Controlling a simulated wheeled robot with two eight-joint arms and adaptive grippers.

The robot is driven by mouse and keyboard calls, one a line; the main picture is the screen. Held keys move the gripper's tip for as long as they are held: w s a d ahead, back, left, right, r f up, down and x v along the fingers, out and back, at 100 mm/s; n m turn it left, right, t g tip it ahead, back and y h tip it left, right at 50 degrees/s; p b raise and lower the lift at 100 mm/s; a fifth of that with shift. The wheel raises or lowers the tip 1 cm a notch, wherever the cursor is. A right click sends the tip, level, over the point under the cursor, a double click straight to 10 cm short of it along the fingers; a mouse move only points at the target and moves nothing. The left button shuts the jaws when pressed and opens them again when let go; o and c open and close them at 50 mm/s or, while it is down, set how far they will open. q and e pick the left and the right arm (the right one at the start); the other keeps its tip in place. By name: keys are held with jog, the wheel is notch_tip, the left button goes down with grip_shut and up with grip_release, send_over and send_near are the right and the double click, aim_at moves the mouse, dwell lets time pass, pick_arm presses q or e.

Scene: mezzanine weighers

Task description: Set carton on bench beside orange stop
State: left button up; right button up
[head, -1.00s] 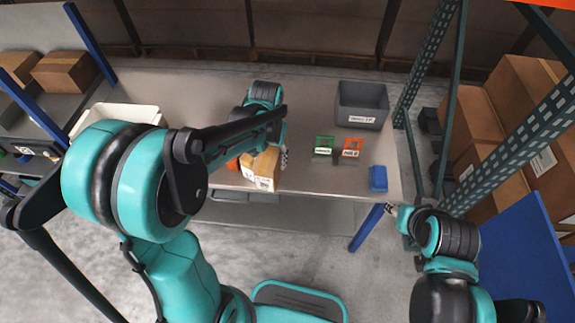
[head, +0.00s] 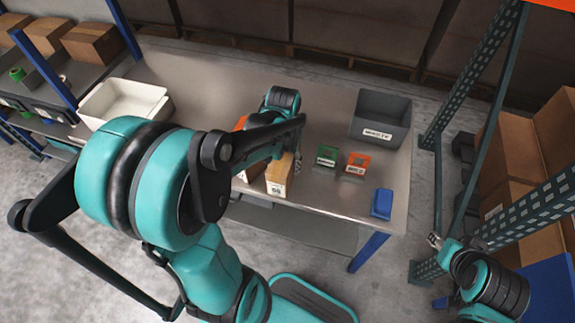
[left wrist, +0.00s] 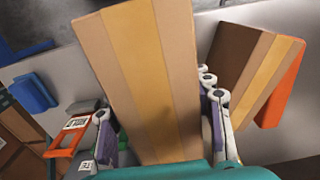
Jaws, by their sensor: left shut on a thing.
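A tan carton (head: 277,184) with a yellowish tape stripe and a white label stands near the bench's front edge. My left gripper (left wrist: 165,125) is shut on this carton (left wrist: 150,65), with one finger on each side. A second brown carton (left wrist: 243,65) is right beside it in the left wrist view, against the orange stop (left wrist: 284,90). In the head view the orange stop (head: 241,123) is mostly hidden behind my left arm. Whether the held carton touches the bench is unclear. My right gripper (head: 435,241) is off the bench's right side, its fingers too small to read.
The metal bench (head: 330,100) has a grey bin (head: 381,118), a green holder (head: 327,155), an orange-framed holder (head: 357,164) and a blue block (head: 382,203) on the right. A white tray (head: 122,103) is left. Rack posts stand right; bench behind my gripper is clear.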

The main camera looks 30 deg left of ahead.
pick_arm(q)
jog(key=w+f, duration=0.1)
jog(key=w+a+f+b, duration=0.1)
jog(key=w, duration=0.1)
jog(key=w+f, duration=0.1)
jog(key=w, duration=0.1)
jog(key=shift+a, duration=0.35)
jog(key=shift+f+b, duration=1.25)
jog(key=shift+f, duration=0.8)
jog(key=shift+f, duration=0.2)
jog(key=o, duration=1.6)
jog(key=shift+r, duration=0.1)
